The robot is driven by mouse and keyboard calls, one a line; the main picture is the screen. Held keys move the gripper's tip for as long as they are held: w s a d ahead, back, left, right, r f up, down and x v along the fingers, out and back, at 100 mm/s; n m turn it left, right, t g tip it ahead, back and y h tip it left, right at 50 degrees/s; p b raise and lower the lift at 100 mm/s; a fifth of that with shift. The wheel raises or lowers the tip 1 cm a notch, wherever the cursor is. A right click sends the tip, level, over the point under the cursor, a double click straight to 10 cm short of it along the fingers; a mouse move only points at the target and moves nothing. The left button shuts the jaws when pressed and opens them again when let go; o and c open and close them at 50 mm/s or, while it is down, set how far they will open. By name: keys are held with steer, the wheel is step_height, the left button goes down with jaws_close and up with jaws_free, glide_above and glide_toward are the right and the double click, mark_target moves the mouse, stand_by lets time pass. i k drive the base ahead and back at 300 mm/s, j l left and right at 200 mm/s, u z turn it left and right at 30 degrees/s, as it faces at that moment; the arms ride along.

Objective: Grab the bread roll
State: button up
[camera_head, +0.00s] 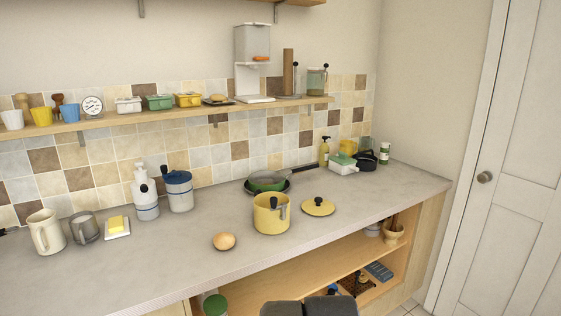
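The bread roll (224,241) is small, round and golden brown. It rests on the grey countertop (180,262) near the front edge, left of the yellow pot (271,213). It is in plain sight and nothing touches it. My gripper's fingers do not show. Only dark grey parts of my own body reach in at the bottom edge, below and to the right of the roll, apart from it.
The yellow pot stands close right of the roll, with its lid (318,207) beyond. A butter dish (117,227), mugs and two canisters stand to the left and behind. Counter around the roll's left is clear. An open lower shelf (330,270) lies below the counter.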

mark_target(223, 240)
steer(key=i+l, duration=0.15)
steer(key=i, duration=0.9)
